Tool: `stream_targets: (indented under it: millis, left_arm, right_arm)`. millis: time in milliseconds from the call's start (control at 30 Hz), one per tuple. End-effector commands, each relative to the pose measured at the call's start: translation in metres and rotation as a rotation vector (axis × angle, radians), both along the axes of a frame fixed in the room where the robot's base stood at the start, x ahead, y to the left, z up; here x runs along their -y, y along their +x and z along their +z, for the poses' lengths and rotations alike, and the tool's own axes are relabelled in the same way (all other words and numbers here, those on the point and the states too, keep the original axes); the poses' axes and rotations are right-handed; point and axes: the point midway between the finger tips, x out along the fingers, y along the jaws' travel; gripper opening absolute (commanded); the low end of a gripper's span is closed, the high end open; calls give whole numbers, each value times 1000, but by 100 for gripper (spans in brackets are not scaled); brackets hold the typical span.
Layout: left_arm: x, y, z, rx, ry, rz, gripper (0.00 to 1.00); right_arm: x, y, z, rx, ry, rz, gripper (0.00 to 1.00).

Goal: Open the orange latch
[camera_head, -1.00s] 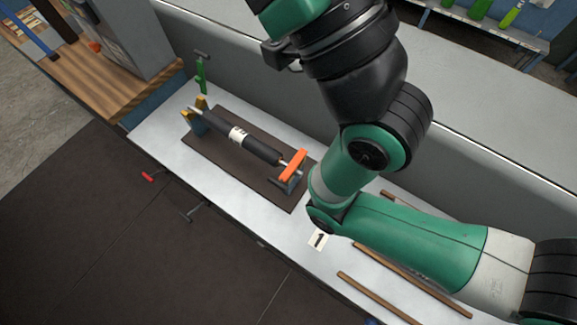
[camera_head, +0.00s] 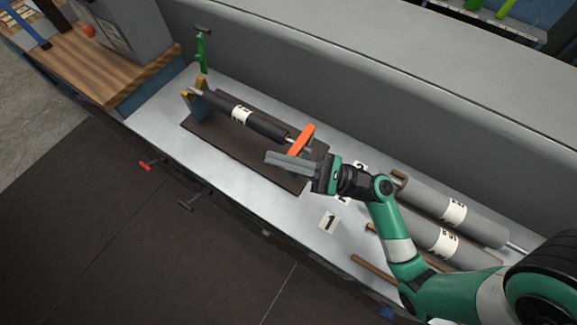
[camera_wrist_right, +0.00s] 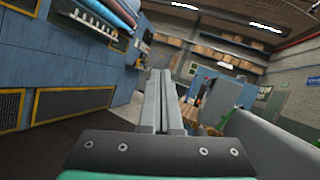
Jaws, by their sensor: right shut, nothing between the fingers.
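The orange latch (camera_head: 302,140) stands tilted at the right end of a dark board (camera_head: 215,148) on the bench, at the end of a black roller (camera_head: 262,124) with a white label. My right gripper (camera_head: 268,158) is shut and empty, its long grey fingers pointing left just in front of the latch, over the board. I cannot tell whether it touches the latch. The right wrist view also shows the closed fingers (camera_wrist_right: 160,80) side by side; the latch does not show there. My left gripper is not in view.
A green clamp (camera_head: 201,52) stands at the back left.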

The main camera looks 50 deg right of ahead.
Motion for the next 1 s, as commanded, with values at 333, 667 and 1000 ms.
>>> stream_targets:
  millis: [333,667,1000]
  left_arm:
    - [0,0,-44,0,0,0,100]
    - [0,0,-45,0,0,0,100]
    - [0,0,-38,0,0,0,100]
  right_arm:
    - [56,-88,-157,-280,409,-296,0]
    - [65,-93,-161,-283,419,-336,0]
    - [63,-76,-154,-281,416,-327,0]
